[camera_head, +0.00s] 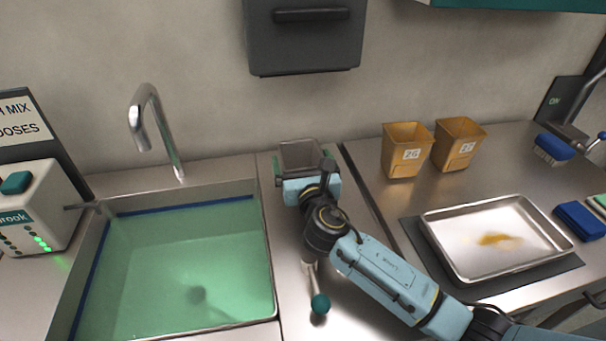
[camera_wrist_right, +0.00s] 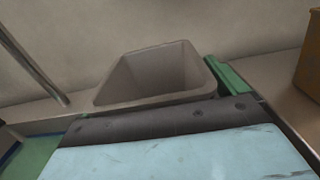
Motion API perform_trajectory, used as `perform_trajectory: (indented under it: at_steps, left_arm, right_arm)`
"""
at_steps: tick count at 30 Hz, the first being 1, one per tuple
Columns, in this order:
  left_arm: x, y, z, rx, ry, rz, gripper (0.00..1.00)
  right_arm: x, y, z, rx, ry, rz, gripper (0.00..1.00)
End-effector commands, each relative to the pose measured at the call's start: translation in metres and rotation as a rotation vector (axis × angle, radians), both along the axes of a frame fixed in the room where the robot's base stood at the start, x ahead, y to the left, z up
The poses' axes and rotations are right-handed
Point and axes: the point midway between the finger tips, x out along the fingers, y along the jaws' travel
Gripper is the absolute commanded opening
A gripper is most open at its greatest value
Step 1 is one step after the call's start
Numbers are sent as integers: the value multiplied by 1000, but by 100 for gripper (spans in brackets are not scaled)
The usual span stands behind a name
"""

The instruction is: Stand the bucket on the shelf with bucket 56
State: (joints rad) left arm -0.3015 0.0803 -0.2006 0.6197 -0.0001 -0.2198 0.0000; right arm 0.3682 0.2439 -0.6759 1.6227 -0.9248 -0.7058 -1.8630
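A grey, open-topped bucket (camera_head: 300,154) is at the back of the steel counter between the sink and the right worktop. It looks upright and empty as far as I can see inside. My right gripper (camera_head: 306,177) is at its near side, with its green fingers beside the bucket. In the right wrist view the bucket (camera_wrist_right: 155,78) is just beyond the gripper, and one green finger (camera_wrist_right: 228,75) lies along its right side. The other finger is mostly hidden, so a firm grip cannot be confirmed. My left gripper is out of view. No bucket is clearly readable as 56.
Two ochre buckets with number labels, left (camera_head: 405,151) and right (camera_head: 458,145), stand on the right worktop. A metal tray (camera_head: 455,262) with an orange-brown smear, a blue brush (camera_head: 554,148) and a blue block (camera_head: 579,221) lie there. A green-filled sink (camera_head: 185,265) and tap (camera_head: 150,125) are left.

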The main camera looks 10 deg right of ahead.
Motion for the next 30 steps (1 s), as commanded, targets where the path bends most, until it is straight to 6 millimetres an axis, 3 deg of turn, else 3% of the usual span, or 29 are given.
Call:
perform_trajectory:
  at_steps: [1,12,20,30]
  left_arm:
    - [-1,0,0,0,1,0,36]
    - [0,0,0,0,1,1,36]
    - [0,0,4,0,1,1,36]
    - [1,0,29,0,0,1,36]
  right_arm:
    - [0,0,0,0,0,0,90]
    - [0,0,1,0,-3,0,44]
    - [0,0,11,0,-6,0,44]
    - [0,0,77,0,-8,0,44]
